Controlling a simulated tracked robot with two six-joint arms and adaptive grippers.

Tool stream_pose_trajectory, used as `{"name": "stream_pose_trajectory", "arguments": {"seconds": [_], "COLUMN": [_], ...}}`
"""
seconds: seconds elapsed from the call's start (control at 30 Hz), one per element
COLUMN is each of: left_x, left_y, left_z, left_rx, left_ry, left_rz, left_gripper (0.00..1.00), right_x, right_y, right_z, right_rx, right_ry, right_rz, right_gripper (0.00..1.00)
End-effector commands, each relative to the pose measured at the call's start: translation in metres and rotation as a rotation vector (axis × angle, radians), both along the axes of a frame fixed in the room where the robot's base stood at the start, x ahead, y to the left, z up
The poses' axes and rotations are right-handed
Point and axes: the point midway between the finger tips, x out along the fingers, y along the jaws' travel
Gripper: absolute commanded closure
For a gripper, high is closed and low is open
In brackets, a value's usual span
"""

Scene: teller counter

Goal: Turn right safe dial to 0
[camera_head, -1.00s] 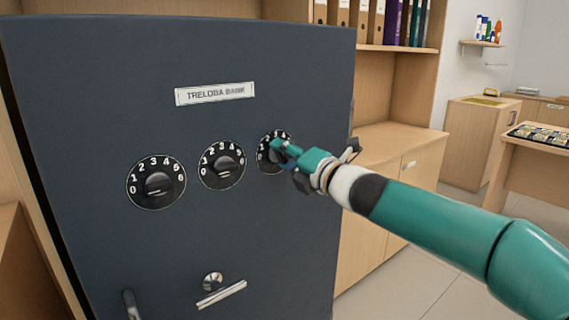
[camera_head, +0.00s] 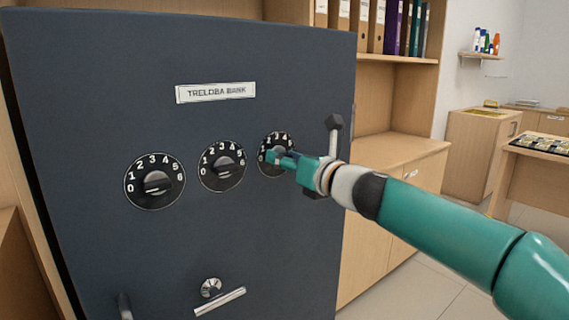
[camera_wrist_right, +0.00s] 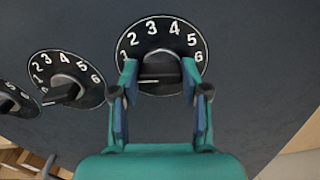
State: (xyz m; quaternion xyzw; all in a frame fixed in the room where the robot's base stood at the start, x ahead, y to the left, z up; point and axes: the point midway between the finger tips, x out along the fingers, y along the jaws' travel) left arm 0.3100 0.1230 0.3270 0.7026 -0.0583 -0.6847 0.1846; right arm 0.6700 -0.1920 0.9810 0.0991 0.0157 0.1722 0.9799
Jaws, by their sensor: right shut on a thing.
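The right safe dial (camera_head: 276,138) is a round black dial with white numbers on the safe's front. My right gripper (camera_head: 278,157) is at this dial and covers its lower right part. In the right wrist view, the dial (camera_wrist_right: 160,27) shows numbers 1 to 6, and 0 is hidden. There my right gripper (camera_wrist_right: 160,72) has one finger on each side of the dial's knob (camera_wrist_right: 158,66) and is shut on it. A white line on the knob lies nearly level, toward the left finger. My left gripper is not in view.
The middle dial (camera_head: 222,152) and left dial (camera_head: 154,166) sit to the left on the dark safe (camera_head: 100,90). A metal handle (camera_head: 219,301) is below. A wooden cabinet (camera_head: 385,150) and shelves with binders stand to the right, behind my arm.

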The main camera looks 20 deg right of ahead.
Motion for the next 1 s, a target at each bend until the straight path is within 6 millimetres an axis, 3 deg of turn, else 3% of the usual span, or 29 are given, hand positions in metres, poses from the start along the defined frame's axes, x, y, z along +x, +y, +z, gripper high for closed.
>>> {"name": "stream_pose_trajectory", "arguments": {"seconds": [0.03, 0.4, 0.9, 0.93, 1.0], "left_x": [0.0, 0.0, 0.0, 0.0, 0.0], "left_y": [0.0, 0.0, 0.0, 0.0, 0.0], "left_z": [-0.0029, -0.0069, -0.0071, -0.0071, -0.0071], "left_rx": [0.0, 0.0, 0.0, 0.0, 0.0], "left_ry": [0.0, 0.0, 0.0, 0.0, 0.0], "left_rz": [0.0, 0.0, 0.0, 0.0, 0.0], "left_gripper": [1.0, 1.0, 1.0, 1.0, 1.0], "right_x": [0.0013, 0.0013, 0.0011, 0.0011, 0.001], "right_y": [0.0037, 0.003, 0.0023, 0.0023, 0.0023], "right_z": [-0.0094, -0.0089, -0.0084, -0.0084, -0.0081], "right_rx": [-0.036, -0.188, -0.209, -0.209, -0.209], "right_ry": [0.002, -0.054, -0.062, -0.062, -0.062], "right_rz": [0.008, 0.007, 0.007, 0.007, 0.007], "right_gripper": [0.89, 0.89, 0.89, 0.53, 0.41]}}
